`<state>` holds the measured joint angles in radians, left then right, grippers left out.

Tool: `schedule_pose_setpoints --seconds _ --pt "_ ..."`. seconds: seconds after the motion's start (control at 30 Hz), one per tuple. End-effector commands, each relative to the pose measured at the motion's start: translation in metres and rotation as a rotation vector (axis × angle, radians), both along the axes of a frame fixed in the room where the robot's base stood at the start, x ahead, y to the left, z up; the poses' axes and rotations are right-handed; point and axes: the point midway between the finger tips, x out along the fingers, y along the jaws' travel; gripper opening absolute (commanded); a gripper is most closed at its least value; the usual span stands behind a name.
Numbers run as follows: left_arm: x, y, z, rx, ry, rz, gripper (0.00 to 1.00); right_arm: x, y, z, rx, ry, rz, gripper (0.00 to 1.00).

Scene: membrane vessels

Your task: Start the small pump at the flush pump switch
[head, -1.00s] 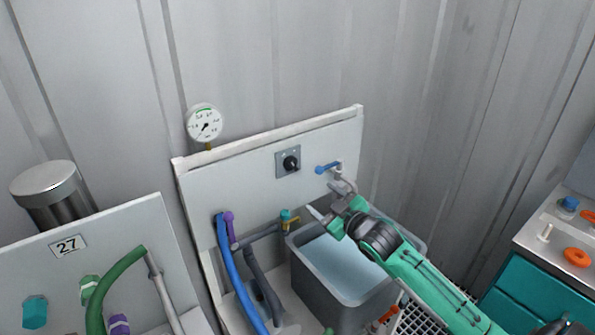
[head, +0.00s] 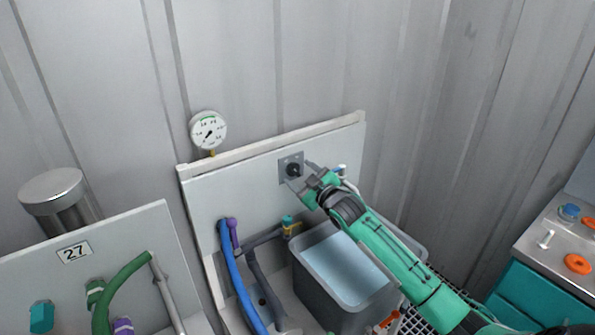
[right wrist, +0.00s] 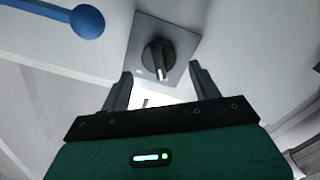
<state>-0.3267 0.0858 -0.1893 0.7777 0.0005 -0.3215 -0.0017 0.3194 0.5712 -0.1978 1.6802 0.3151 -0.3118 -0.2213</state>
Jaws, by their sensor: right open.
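The flush pump switch is a black rotary knob (head: 293,169) on a grey square plate on the light panel (head: 245,190). In the right wrist view the knob (right wrist: 158,60) stands just beyond my fingers, roughly between their tips, with a pale pointer mark low on it. My right gripper (head: 299,177) is open and empty in front of the switch, its fingers partly covering the plate. In the right wrist view its two fingers (right wrist: 162,80) are spread with the knob between and ahead of them; I cannot tell whether they touch. My left gripper is not in view.
A blue valve handle (right wrist: 87,21) sits beside the switch plate. Below are a grey tank of water (head: 345,268), a blue hose (head: 238,275) and a small teal-topped valve (head: 288,222). A pressure gauge (head: 208,130) stands above the panel. A bench (head: 560,240) is at right.

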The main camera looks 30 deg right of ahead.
Motion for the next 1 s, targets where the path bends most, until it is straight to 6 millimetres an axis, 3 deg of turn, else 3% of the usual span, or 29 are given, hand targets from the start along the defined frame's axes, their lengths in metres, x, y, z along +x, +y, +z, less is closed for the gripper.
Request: schedule_pose_setpoints --seconds 0.2,0.53,0.57,0.7,0.8,1.0 --pt "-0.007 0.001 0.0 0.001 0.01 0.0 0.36 0.018 0.003 0.0 0.001 0.0 0.0 0.64" --pt "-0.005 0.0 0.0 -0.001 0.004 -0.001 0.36 0.021 0.003 0.0 0.0 0.0 0.001 0.64" --pt "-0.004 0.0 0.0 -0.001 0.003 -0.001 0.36 0.021 0.003 0.0 0.0 0.0 0.001 0.62" --pt "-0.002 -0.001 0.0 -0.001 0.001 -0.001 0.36 0.021 0.003 0.0 0.0 0.0 0.001 0.34" --pt "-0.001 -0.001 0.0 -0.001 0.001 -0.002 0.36 0.021 0.003 0.0 0.0 0.0 0.001 0.19" --pt "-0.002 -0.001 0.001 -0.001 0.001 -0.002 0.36 0.02 0.003 0.0 0.01 0.002 0.001 0.19"
